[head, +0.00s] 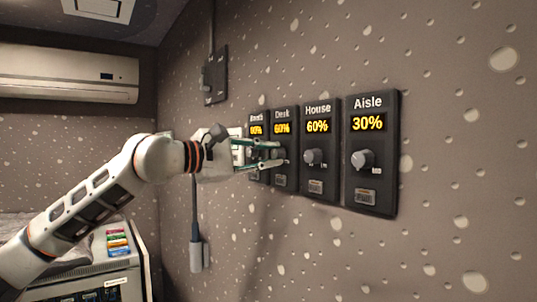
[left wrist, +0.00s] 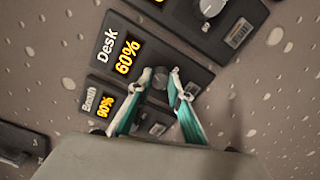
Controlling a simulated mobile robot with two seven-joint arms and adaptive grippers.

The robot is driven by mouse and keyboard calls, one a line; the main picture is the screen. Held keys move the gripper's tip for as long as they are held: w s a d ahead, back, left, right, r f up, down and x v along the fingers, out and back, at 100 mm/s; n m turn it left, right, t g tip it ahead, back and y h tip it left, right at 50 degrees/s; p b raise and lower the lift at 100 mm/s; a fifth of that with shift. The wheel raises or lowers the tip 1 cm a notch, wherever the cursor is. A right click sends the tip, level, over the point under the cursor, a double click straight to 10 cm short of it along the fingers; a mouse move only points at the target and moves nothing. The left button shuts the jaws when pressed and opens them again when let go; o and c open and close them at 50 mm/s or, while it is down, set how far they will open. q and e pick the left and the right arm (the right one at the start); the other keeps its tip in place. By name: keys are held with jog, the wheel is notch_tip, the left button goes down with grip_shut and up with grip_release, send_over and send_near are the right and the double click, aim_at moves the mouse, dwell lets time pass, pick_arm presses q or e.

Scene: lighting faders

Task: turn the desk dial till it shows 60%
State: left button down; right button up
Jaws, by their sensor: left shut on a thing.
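The desk panel (head: 281,128) is a dark plate on the wall, between the leftmost panel and the House panel. Its yellow display (head: 282,128) reads 60%, and it reads 60% in the left wrist view too (left wrist: 127,56). My left gripper (head: 270,153) reaches in from the left, its green-and-white fingers on either side of the desk dial. The fingers partly hide the dial in the head view. My right gripper is in neither view.
The House panel (head: 319,109) reads 60% and the Aisle panel (head: 371,125) reads 30%, both to the right. The left panel (left wrist: 93,99) reads 90%.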

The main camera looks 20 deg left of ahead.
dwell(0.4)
pick_arm(q)
jog(key=c, duration=1.8)
grip_release()
jog(key=shift+c, duration=0.2)
jog(key=v, duration=1.2)
